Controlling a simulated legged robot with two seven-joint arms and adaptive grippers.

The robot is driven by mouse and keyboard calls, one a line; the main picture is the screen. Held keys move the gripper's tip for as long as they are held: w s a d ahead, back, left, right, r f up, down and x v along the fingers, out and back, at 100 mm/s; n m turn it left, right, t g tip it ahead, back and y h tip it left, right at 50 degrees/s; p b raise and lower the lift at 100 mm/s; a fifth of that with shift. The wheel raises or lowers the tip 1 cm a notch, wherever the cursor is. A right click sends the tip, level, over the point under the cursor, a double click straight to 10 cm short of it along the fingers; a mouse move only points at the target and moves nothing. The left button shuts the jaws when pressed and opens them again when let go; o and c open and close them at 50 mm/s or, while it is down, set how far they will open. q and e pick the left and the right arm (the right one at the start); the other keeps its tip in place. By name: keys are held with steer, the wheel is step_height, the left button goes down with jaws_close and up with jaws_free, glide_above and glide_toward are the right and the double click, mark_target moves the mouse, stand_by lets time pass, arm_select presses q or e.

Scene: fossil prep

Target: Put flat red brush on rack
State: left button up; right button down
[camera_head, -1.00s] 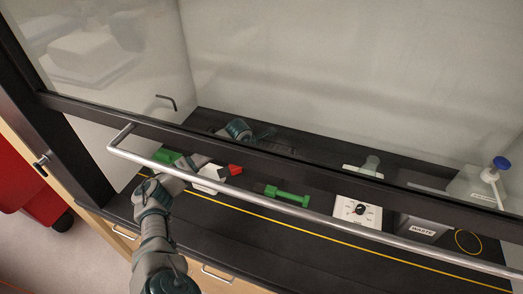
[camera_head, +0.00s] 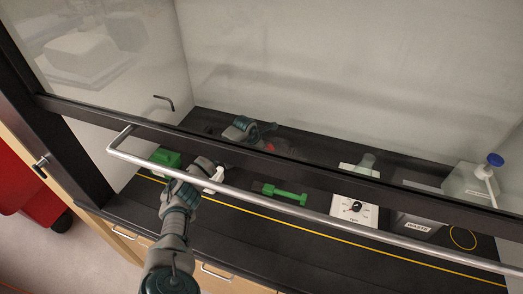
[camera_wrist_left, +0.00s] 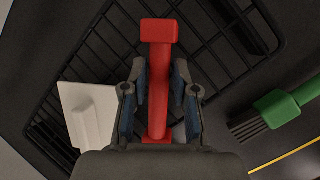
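The flat red brush (camera_wrist_left: 159,85) stands out in the middle of the left wrist view, its handle between the two fingers of my left gripper (camera_wrist_left: 158,95). The fingers are closed in around the handle. A black wire rack (camera_wrist_left: 98,50) lies behind and beneath the brush; I cannot tell whether they touch. In the head view, my left gripper (camera_head: 266,130) is behind the glass sash, with a bit of the red brush (camera_head: 270,147) showing below it. My right gripper is in neither view.
A green brush (camera_head: 281,193) lies right of my arm. A control box (camera_head: 354,209) and waste bin (camera_head: 416,222) stand farther right. The sash handle bar (camera_head: 250,189) crosses in front.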

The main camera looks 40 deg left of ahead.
arm_select(q)
steer(key=shift+o, duration=1)
steer(key=shift+d, duration=0.25)
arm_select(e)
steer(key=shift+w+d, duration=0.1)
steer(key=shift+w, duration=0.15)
arm_select(q)
steer(key=shift+r, duration=0.1)
steer(key=shift+r, duration=0.2)
steer(key=v, duration=1.1)
steer(key=shift+s+r, duration=0.25)
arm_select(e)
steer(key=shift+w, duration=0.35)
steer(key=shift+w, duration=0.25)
